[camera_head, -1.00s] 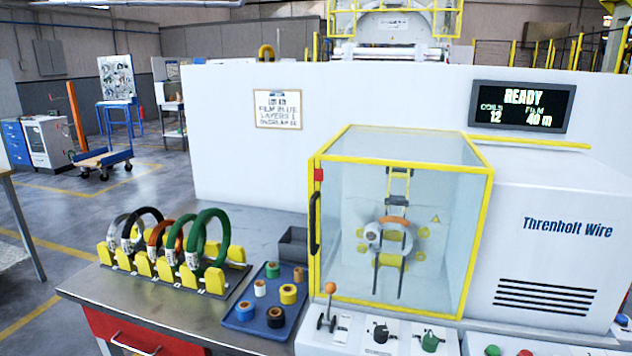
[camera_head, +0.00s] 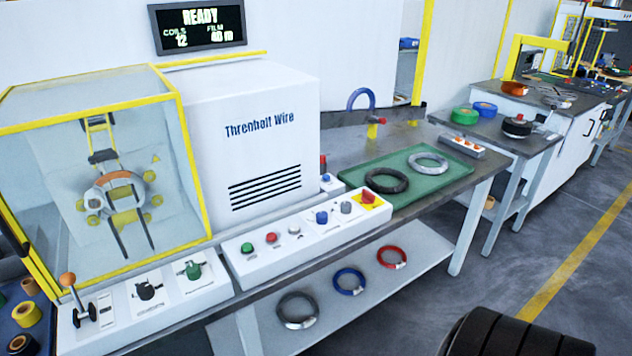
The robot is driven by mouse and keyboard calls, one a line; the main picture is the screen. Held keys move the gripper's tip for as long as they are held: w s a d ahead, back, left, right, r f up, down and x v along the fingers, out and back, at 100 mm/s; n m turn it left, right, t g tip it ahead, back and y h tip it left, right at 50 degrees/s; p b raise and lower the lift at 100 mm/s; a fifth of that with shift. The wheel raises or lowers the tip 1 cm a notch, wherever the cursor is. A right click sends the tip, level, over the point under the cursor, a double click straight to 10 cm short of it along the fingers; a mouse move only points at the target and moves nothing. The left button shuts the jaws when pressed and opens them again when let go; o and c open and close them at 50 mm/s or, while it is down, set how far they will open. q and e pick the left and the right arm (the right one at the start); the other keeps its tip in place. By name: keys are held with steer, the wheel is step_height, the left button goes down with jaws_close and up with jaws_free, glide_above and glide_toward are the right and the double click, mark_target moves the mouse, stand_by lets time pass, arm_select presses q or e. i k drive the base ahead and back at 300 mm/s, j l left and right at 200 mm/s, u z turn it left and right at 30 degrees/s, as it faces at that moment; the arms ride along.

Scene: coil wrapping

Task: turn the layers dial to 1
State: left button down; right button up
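The control panel runs along the front of the wrapping machine. Its left part (camera_head: 120,318) carries a black dial (camera_head: 147,288) and a green dial (camera_head: 193,270). Its right part (camera_head: 262,262) carries a blue knob (camera_head: 321,217) and a grey knob (camera_head: 346,207). The labels are too small to read, so I cannot tell which one is the layers dial or where it points. Neither gripper shows. A black ribbed part at the bottom right looks like my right arm, with no fingers visible.
A lever with an orange ball (camera_head: 68,280) stands left of the dials, before the yellow-framed enclosure (camera_head: 190,160). Push buttons and a red switch on yellow (camera_head: 369,197) share the panel. A green mat (camera_head: 440,182) holds two coils. The display (camera_head: 198,27) reads READY, coils 12.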

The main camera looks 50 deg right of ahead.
mark_target(322, 216)
steer(key=z, duration=1.45)
